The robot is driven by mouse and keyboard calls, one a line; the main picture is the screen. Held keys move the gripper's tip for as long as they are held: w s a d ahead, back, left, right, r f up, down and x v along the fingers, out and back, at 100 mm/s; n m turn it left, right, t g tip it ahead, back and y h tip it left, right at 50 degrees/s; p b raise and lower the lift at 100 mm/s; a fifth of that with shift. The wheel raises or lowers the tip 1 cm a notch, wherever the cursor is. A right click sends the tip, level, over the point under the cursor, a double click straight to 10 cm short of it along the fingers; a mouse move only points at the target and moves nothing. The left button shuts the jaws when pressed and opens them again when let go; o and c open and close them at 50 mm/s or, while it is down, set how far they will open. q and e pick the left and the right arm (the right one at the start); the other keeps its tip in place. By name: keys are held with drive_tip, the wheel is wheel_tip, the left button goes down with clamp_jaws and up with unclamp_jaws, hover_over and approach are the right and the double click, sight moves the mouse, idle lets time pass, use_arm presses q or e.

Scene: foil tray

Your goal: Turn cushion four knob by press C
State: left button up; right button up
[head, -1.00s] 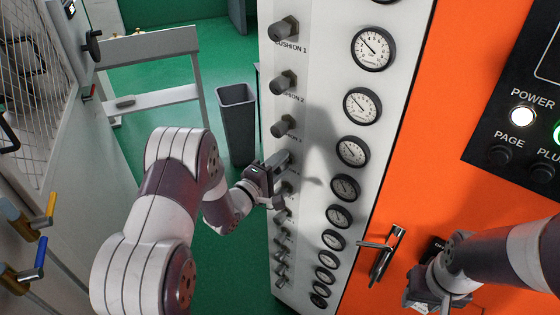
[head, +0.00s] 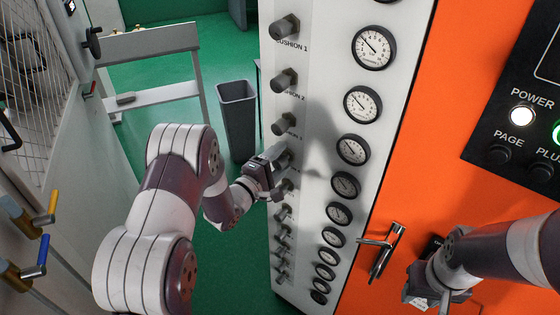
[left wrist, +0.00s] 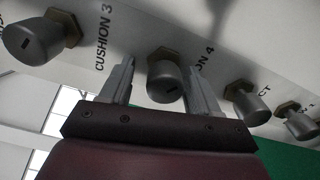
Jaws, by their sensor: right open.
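The cushion 4 knob (left wrist: 165,82) is a grey cylinder on a brass-coloured hex base, set in the white panel. In the left wrist view it stands between the two fingers of my left gripper (left wrist: 161,78). The fingers are apart, with a visible gap on the left side; contact on the right side cannot be told. In the head view my left gripper (head: 278,162) is at the knob column and largely hides this knob. My right gripper (head: 425,297) is at the lower right before the orange panel, its fingers hardly visible.
More knobs run along the white panel, including the cushion 3 knob (left wrist: 35,40) and a neighbour (left wrist: 248,102). Gauges (head: 353,150) line the panel's right side. A door handle (head: 382,250) sticks out of the orange panel. A grey bin (head: 237,120) stands on the green floor.

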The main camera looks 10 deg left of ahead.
use_arm(q)
drive_tip(key=shift+s+f, duration=0.1)
drive_tip(key=b+v, duration=0.2)
drive_tip(key=v, duration=1)
drive_tip(key=shift+s, duration=0.2)
drive_tip(key=shift+a, duration=0.1)
idle(1.6)
